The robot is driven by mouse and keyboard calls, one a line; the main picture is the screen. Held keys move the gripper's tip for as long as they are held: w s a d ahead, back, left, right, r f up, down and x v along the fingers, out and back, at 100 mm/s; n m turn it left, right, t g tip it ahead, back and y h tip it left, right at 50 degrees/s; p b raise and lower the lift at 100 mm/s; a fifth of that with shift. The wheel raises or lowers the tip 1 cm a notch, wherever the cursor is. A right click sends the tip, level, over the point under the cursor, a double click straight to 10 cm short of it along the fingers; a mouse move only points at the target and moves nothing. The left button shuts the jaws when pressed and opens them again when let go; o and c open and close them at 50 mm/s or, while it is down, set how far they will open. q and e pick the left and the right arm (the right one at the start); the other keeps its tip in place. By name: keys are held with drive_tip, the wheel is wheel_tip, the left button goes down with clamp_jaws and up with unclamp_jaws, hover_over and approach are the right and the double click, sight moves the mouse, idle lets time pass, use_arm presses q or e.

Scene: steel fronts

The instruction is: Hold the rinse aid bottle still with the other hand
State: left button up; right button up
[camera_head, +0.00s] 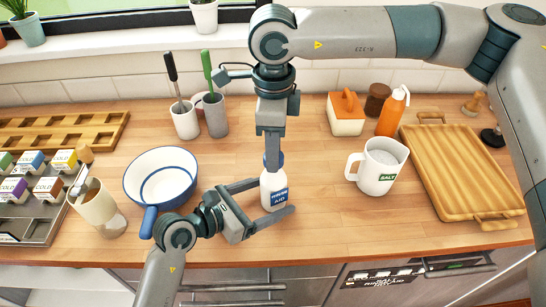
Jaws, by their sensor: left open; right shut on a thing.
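The rinse aid bottle (273,190) is white with a blue label and stands upright near the front edge of the counter. My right gripper (273,158) comes down from above and is shut on the bottle's dark blue top, which it mostly hides. My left gripper (276,197) is open and comes in low from the left. One finger lies behind or left of the bottle and the other passes in front of its base. I cannot tell whether either finger touches the bottle.
A white and blue pan (162,184) is left of the bottle, close to my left arm. A white salt jug (378,168) and a wooden tray (462,172) stand to the right. Cups with utensils (185,120) are behind. A beige container (97,207) is at front left.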

use_arm(q)
drive_tip(key=c, duration=1.3)
drive_tip(key=shift+c, duration=0.6)
drive_tip(key=shift+f, duration=0.2)
use_arm(e)
drive_tip(key=o, duration=0.6)
use_arm(q)
drive_tip(key=o, duration=0.5)
drive_tip(key=shift+c, duration=0.2)
use_arm(e)
drive_tip(key=shift+o, duration=0.2)
use_arm(q)
drive_tip(key=c, duration=0.9)
